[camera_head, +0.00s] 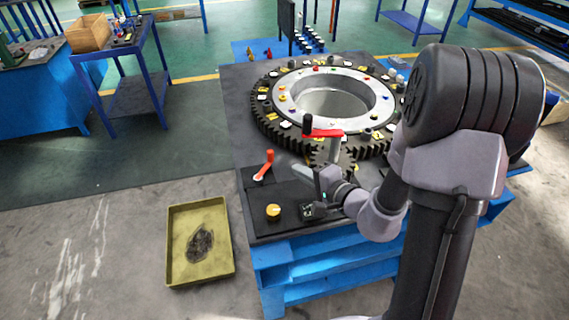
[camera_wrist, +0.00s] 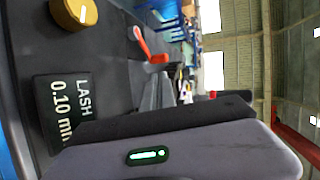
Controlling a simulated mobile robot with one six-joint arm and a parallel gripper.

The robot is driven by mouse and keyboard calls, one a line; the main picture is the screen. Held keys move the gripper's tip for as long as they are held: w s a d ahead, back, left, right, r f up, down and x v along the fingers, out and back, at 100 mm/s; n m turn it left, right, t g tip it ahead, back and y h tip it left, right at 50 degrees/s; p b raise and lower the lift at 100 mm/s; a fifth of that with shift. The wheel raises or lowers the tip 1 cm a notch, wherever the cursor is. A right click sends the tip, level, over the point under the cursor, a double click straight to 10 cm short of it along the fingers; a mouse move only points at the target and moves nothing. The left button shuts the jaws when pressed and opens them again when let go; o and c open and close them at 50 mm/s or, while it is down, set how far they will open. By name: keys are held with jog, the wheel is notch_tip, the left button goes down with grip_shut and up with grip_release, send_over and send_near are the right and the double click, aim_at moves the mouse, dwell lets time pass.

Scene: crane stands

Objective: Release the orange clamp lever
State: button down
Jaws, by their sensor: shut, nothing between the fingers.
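In the wrist view the lever (camera_wrist: 147,46) shows red-orange with a pale foot, just beyond my fingers. My gripper (camera_head: 302,174) is shut and empty. It is to the right of the lever and slightly nearer the camera, with a visible gap between them. The gripper body fills the lower part of the wrist view.
A yellow knob (camera_head: 273,211) and a small dark display (camera_head: 311,211) sit at the bench's front. The display reads LASH 0.10 in the wrist view. An olive tray (camera_head: 187,274) lies on the floor.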

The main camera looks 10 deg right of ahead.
aim_at(273, 156)
jog(key=b+x, duration=0.1)
jog(key=x, duration=0.8)
jog(key=shift+w+a+f+b, duration=0.15)
jog(key=shift+w+f+b, duration=0.05)
jog(key=shift+w+b, duration=0.1)
